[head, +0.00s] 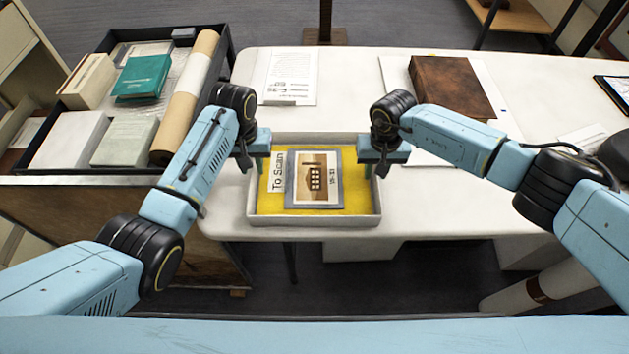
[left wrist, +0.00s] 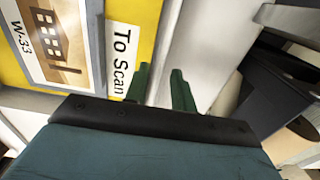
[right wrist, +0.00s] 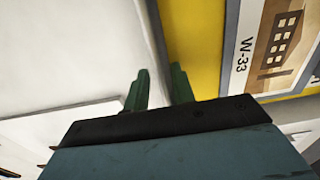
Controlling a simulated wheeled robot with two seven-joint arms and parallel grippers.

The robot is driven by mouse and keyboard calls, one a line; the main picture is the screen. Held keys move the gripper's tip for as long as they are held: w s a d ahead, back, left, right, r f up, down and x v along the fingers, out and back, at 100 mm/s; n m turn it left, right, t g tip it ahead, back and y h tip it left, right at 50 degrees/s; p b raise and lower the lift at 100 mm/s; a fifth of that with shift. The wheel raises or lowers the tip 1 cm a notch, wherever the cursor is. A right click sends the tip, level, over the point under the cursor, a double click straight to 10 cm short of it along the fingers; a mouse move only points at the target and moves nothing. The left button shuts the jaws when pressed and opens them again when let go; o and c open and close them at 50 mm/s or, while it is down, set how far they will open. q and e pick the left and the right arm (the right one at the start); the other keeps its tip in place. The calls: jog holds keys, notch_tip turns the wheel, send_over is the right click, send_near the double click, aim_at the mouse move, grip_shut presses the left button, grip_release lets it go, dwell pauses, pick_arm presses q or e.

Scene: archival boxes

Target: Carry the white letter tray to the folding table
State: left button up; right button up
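The white letter tray (head: 314,220) appears over the front edge area of a white-topped table (head: 430,205); I cannot tell whether it touches the top. It has a yellow lining, a "To Scan" label and a framed building picture (head: 315,180) marked W-33. My left gripper (head: 258,163) is at the tray's left wall, its green fingers (left wrist: 160,88) on either side of the wall with little gap. My right gripper (head: 371,162) is at the right wall, its fingers (right wrist: 159,88) likewise closed around that wall.
A black-rimmed bin (head: 100,172) with boxes, a green book (head: 142,77) and a brown roll (head: 185,97) stands left on a wooden unit. Behind the letter tray are a paper sheet (head: 288,75) and a brown book (head: 452,87). The table's right front is clear.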

pick_arm(q)
notch_tip(320, 180, up, 10)
pick_arm(e)
notch_tip(320, 180, up, 12)
dwell(0.6)
pick_arm(q)
jog(key=shift+f, duration=0.15)
